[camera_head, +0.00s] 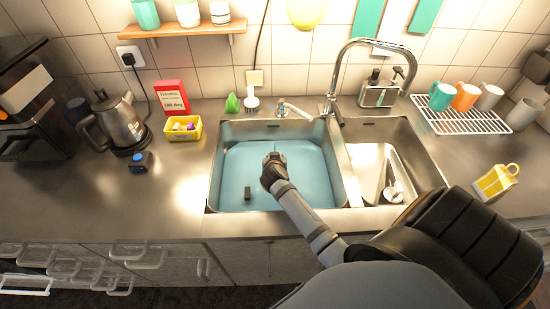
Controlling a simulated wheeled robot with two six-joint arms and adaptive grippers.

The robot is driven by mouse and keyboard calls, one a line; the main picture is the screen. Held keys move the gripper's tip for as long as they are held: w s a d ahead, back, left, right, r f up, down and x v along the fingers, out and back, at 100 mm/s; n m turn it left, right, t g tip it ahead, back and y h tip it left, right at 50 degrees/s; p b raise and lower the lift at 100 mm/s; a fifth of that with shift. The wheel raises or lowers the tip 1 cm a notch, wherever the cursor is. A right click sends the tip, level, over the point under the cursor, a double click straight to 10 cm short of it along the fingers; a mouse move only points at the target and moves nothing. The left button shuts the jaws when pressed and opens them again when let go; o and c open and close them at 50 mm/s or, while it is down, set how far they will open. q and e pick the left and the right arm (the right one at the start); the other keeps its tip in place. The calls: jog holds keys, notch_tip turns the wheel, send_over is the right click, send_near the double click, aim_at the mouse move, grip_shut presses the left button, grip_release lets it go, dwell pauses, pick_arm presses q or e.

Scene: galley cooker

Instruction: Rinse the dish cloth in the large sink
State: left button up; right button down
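The large sink (212,185) is the left basin of the double sink and holds light blue water (240,160). My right gripper (274,157) is over the middle of this basin, its fingers pointing toward the back wall. The fingers are small and dark in this view, so I cannot tell whether they are open or shut. A thin greenish bit shows at the fingertips; I cannot tell what it is. I cannot make out the dish cloth. My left gripper is out of view.
A small dark block (247,193) is in the large basin. The tap (336,85) arches behind the basins. The smaller right basin (425,170) holds a pale long object. A kettle (117,122), yellow tub (181,128) and mug rack (465,124) flank the sinks. Front-left worktop is clear.

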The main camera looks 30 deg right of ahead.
jog(key=shift+f+b, duration=0.3)
jog(key=shift+f, duration=0.3)
dwell(1.5)
notch_tip(320, 180, up, 7)
jog(key=p, duration=0.6)
